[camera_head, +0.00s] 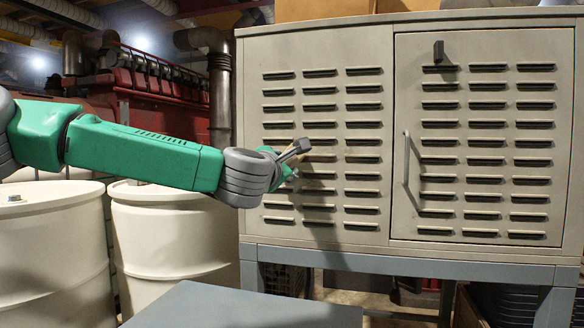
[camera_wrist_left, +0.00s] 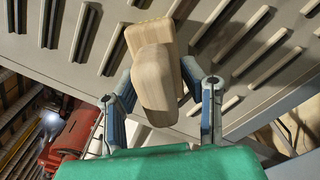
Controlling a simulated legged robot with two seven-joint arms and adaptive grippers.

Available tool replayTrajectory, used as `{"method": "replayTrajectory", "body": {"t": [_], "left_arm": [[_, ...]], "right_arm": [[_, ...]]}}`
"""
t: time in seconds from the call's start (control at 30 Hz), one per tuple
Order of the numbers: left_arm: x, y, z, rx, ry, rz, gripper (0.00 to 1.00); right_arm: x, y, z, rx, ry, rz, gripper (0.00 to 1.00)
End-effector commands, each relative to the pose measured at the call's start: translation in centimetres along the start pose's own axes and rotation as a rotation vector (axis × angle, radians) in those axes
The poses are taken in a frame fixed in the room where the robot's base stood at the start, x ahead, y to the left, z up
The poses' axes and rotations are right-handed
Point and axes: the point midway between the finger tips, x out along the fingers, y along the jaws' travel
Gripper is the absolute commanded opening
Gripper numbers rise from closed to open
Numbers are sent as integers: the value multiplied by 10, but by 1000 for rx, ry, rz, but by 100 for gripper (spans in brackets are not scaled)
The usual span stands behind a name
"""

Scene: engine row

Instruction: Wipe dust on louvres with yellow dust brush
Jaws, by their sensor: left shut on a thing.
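A grey metal cabinet (camera_head: 388,110) carries columns of horizontal louvres (camera_head: 362,142) on its left panel and its right door. My left gripper (camera_head: 292,158) is in front of the left panel, at mid height near its left and middle columns. In the left wrist view my left gripper (camera_wrist_left: 160,98) is shut on a pale wooden block, the dust brush (camera_wrist_left: 153,75). The brush's bristles are hidden, and I cannot tell whether it touches the louvres. Some louvres near the gripper look tan, perhaps dusty. My right gripper is not in view.
The door has a vertical handle (camera_head: 406,158) and a dark latch (camera_head: 438,52) that stick out. White drums (camera_head: 165,240) stand at the left below my arm. A grey-blue flat surface (camera_head: 240,308) lies in front of the cabinet. Red machinery (camera_head: 150,85) stands behind.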

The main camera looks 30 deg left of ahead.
Motion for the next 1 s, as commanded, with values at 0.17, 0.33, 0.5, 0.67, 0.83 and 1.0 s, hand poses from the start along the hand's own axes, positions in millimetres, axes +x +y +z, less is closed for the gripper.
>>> {"method": "replayTrajectory", "body": {"t": [0.17,0.33,0.5,0.67,0.83,1.0], "left_arm": [[1,5,-5,-2,2,3,13],[0,15,-15,-2,3,4,13],[-1,25,-24,-2,1,4,13],[-1,28,-23,0,0,3,13],[-3,36,-14,1,0,3,13],[-3,34,-11,2,0,2,13]], "right_arm": [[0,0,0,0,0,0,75],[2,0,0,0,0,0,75],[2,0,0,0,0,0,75],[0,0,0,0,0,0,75],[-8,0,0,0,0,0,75],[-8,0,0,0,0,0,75]]}}
